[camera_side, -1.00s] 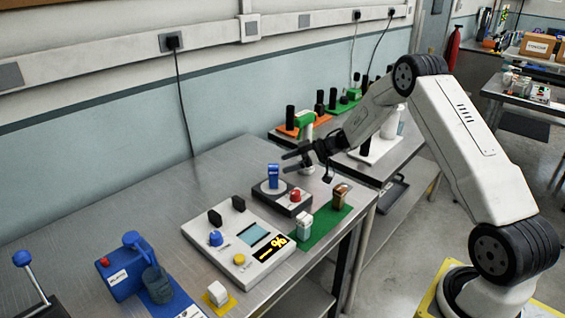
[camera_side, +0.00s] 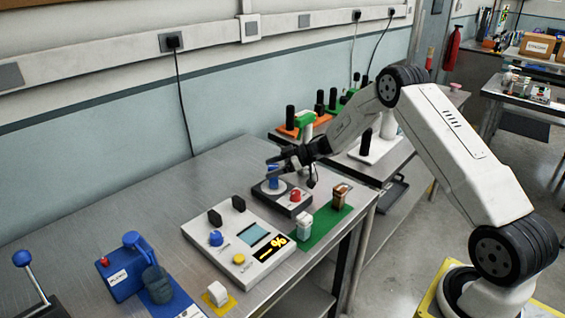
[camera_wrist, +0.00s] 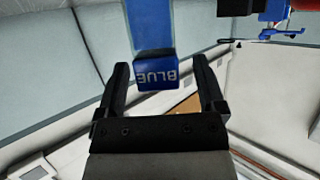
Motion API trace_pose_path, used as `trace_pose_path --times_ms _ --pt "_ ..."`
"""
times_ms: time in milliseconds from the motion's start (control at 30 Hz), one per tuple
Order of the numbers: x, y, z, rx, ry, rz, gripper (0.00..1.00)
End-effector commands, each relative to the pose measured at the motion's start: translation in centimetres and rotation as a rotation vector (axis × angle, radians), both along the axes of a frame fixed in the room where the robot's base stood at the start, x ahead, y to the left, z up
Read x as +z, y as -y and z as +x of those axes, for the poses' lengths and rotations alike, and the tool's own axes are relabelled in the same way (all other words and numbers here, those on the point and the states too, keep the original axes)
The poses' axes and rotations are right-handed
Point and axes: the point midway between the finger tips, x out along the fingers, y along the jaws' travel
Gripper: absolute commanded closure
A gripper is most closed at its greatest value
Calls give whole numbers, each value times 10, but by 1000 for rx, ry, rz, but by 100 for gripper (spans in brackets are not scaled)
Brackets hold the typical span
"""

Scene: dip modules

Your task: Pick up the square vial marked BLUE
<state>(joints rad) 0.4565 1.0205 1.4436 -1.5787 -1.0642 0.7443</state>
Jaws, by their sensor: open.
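The square blue vial (camera_side: 273,182) stands upright on the round plate of a dark stirrer-like device (camera_side: 294,204) on the metal bench. In the wrist view its cap end (camera_wrist: 155,74) reads BLUE, upside down, and its lighter blue body (camera_wrist: 150,25) runs to the top edge. My gripper (camera_side: 270,167) is at the vial's upper part, coming in from the right, and partly covers it. In the wrist view the open fingers (camera_wrist: 161,68) lie on either side of the cap, with a visible gap to each. No grip on the vial shows.
A red knob (camera_side: 295,195) is on the same device, close to the vial. Two small vials stand on a green mat (camera_side: 318,232) to the right. A white instrument (camera_side: 225,240) with knobs and a display is at the front left. The bench behind is clear.

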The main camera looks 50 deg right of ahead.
Motion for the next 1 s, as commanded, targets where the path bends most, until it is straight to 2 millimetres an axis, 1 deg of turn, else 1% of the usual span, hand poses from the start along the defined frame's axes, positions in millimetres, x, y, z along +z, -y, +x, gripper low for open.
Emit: trace_pose_path --times_ms 67,100,167,200,267,300,367,400,767,867,1000 --pt "0 0 0 0 0 0 12" --pt "0 0 0 0 0 0 15" --pt "0 0 0 0 0 0 34" --pt "0 0 0 0 0 0 47" --pt "0 0 0 0 0 0 66" --pt "0 0 0 0 0 0 78" --pt "0 0 0 0 0 0 98" --pt "0 0 0 0 0 0 100" --pt "2 0 0 0 1 1 100" --pt "6 0 0 0 1 1 100" --pt "18 0 0 1 2 -1 100"
